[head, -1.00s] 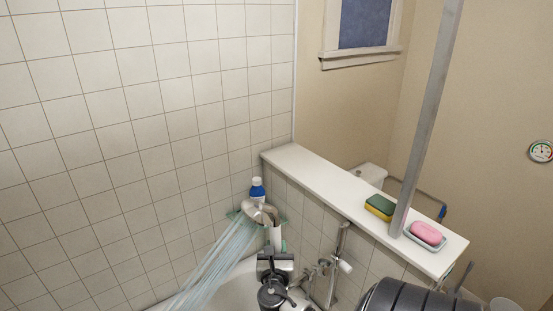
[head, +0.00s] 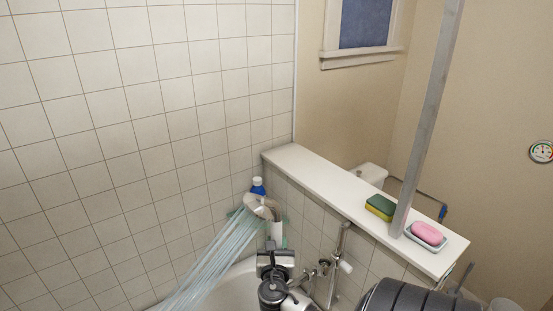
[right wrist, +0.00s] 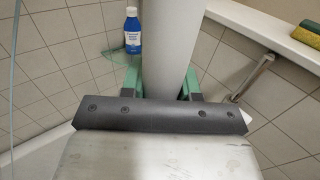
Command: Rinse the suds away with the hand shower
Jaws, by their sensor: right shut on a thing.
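The hand shower (head: 264,207) is in the lower middle of the head view, its round head tilted to the left. Water (head: 213,265) runs from it in a fan of jets, down and left along the tiled wall. My right gripper (head: 277,246) is shut on its pale handle; in the right wrist view the handle (right wrist: 171,45) stands between the green fingers. Below is the white bathtub (head: 236,287), of which only part of the rim and inside shows. No suds can be made out. My left gripper is not in view.
A blue bottle (head: 257,187) stands in the corner behind the shower head. A white ledge (head: 315,172) carries a sponge (head: 380,207) and a pink soap (head: 428,233) in a dish, beside a grey post (head: 428,120). A tap (head: 322,268) is on the tiled wall below the ledge.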

